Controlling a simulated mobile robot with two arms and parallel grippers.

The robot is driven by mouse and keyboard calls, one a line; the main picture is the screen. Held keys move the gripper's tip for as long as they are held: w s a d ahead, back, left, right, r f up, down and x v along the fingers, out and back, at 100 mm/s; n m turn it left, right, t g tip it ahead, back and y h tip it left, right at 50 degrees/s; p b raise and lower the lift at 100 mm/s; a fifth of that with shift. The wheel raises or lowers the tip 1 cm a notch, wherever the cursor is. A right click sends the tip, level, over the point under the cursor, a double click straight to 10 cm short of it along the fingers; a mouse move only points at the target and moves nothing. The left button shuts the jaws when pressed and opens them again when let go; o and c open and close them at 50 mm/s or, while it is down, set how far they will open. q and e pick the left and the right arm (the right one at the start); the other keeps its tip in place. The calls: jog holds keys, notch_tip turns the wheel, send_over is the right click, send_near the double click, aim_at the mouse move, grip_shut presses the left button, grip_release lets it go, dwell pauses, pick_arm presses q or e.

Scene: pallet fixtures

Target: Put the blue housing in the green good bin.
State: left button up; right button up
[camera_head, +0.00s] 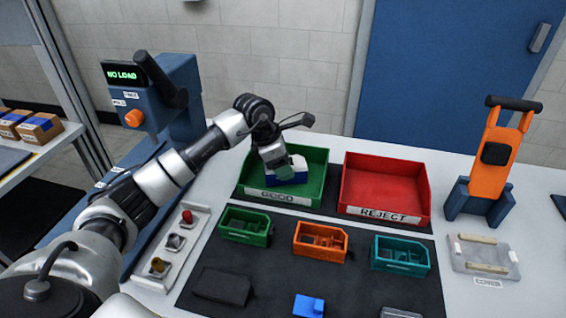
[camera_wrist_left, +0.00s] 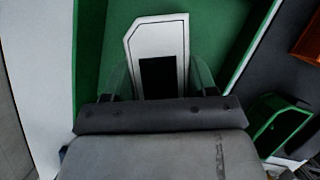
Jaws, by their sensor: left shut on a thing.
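My left gripper (camera_head: 272,160) reaches into the green bin labelled GOOD (camera_head: 316,183). It is shut on the blue housing (camera_head: 298,180), whose blue side and pale top show low in the bin. In the left wrist view the housing (camera_wrist_left: 143,38) shows a pale face with a dark opening, between the fingers of the left gripper (camera_wrist_left: 160,82), with green bin surfaces around it. I cannot tell whether the housing touches the bin floor. My right gripper is not in view.
A red REJECT bin (camera_head: 386,185) stands right of the green bin. In front are green (camera_head: 245,227), orange (camera_head: 320,242) and teal (camera_head: 400,256) trays on a dark mat. A small blue part (camera_head: 308,305) lies at the mat's front.

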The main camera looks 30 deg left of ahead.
pick_arm(q)
jog(key=o, duration=0.5)
jog(key=shift+f, duration=0.15)
jog(key=o, duration=0.5)
jog(key=shift+r, duration=0.3)
jog(key=shift+a+r, duration=0.15)
jog(key=shift+r, duration=0.2)
jog(key=b+v, duration=0.1)
jog(key=v, duration=1)
jog(key=shift+s, duration=0.1)
jog(key=shift+r, duration=0.15)
